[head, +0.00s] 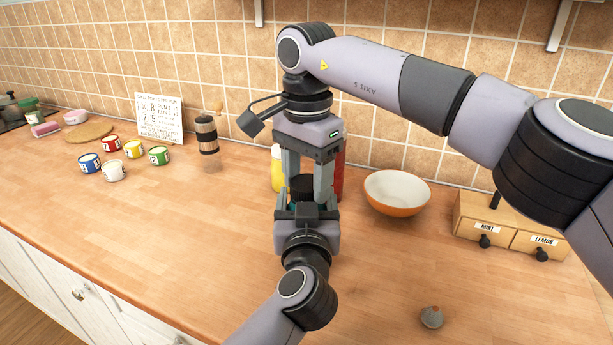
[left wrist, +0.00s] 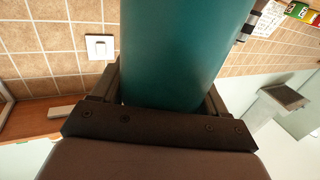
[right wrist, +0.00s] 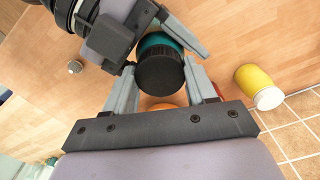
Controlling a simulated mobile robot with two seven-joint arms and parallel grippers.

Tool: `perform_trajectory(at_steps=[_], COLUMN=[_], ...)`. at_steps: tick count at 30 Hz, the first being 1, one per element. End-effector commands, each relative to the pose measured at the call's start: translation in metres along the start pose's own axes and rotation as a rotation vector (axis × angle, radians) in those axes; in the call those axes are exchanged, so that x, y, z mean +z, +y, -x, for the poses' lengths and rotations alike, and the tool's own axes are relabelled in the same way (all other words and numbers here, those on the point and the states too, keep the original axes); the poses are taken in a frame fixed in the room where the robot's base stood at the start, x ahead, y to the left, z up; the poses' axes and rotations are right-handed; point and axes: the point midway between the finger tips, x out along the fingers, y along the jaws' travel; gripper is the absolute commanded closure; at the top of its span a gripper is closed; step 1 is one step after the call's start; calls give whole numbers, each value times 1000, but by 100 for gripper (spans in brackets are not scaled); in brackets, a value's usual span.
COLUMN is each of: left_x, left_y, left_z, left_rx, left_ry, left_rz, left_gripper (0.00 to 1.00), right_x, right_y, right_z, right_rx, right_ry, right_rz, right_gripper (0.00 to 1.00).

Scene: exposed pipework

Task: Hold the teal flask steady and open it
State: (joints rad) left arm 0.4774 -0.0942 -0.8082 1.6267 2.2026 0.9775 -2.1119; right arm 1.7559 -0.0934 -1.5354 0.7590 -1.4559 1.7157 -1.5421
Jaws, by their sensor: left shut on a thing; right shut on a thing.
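The teal flask (left wrist: 180,50) fills the middle of the left wrist view, between the fingers of my left gripper (left wrist: 165,95), which is shut on its body. In the head view the flask is mostly hidden behind my left gripper (head: 307,208). Its black cap (right wrist: 160,72) shows in the right wrist view, with a teal band beside it. The cap also shows in the head view (head: 302,184). My right gripper (right wrist: 160,88) comes from above with its fingers on either side of the cap, shut on it.
A yellow bottle (head: 277,170) and a red bottle (head: 339,172) stand close behind the grippers. An orange bowl (head: 396,195) and a wooden drawer box (head: 500,222) are to the right. Several coloured tins and a grinder (head: 207,135) are left. The front left counter is clear.

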Motion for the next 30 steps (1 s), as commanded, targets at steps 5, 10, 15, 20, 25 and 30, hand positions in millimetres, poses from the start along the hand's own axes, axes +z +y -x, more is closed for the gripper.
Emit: perform_trajectory(at_steps=[5, 10, 15, 20, 25, 30], left_x=[2, 2, 2, 3, 3, 3], left_y=[0, 0, 0, 0, 0, 0], left_z=[0, 0, 0, 0, 0, 0], left_rx=[-1, -1, -1, -1, -1, -1], left_ry=[-5, -5, -5, -5, -5, -5], left_rz=[-1, -1, -1, -1, -1, -1], left_gripper=[100, 100, 100, 100, 100, 100], right_x=[0, 0, 0, 0, 0, 0], right_y=[0, 0, 0, 0, 0, 0], right_z=[0, 0, 0, 1, 1, 1], right_rx=[1, 0, 0, 0, 0, 0], right_ry=[-2, -1, -1, -1, -1, -1], right_rz=[283, 555, 827, 1067, 1226, 1267], right_gripper=[81, 81, 81, 81, 81, 81])
